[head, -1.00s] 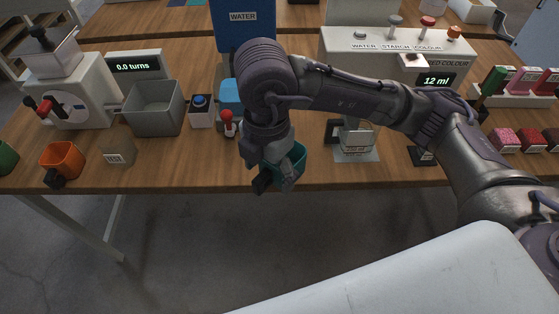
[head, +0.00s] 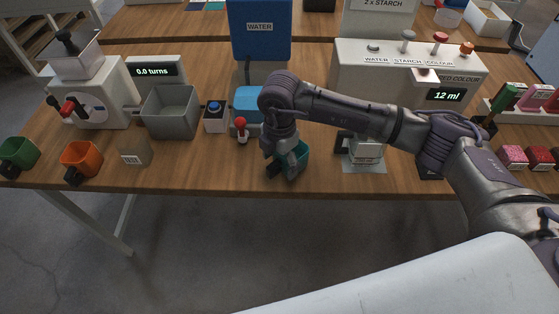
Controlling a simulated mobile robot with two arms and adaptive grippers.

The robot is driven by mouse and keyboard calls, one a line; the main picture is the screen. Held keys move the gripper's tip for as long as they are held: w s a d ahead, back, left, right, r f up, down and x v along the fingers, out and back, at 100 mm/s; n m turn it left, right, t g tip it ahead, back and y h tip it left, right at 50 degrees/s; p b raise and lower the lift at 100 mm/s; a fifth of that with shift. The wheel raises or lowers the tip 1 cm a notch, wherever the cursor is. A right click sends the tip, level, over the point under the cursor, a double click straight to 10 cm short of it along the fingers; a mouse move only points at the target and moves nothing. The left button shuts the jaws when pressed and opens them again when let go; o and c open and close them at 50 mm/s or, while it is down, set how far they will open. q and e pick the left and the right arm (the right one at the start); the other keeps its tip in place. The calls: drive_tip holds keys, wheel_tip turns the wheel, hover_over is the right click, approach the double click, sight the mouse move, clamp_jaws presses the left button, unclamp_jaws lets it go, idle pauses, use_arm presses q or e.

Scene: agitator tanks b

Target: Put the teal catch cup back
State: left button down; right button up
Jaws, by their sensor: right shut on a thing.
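The teal catch cup (head: 301,157) is in the head view near the table's front edge, right of the red-knobbed tap. My right gripper (head: 282,170) is shut on the cup at its near left side. The gripper and arm hide part of the cup. I cannot tell whether the cup's base touches the table. My left gripper is not in view.
A grey bin (head: 170,112) and a blue-button box (head: 215,117) stand behind. The white dispenser (head: 400,65) and a clear vessel (head: 364,150) are to the right.

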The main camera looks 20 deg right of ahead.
drive_tip(key=shift+f, duration=0.6)
drive_tip(key=shift+f, duration=0.1)
drive_tip(key=shift+f, duration=0.15)
drive_tip(key=o, duration=1.8)
drive_tip(key=shift+r, duration=0.2)
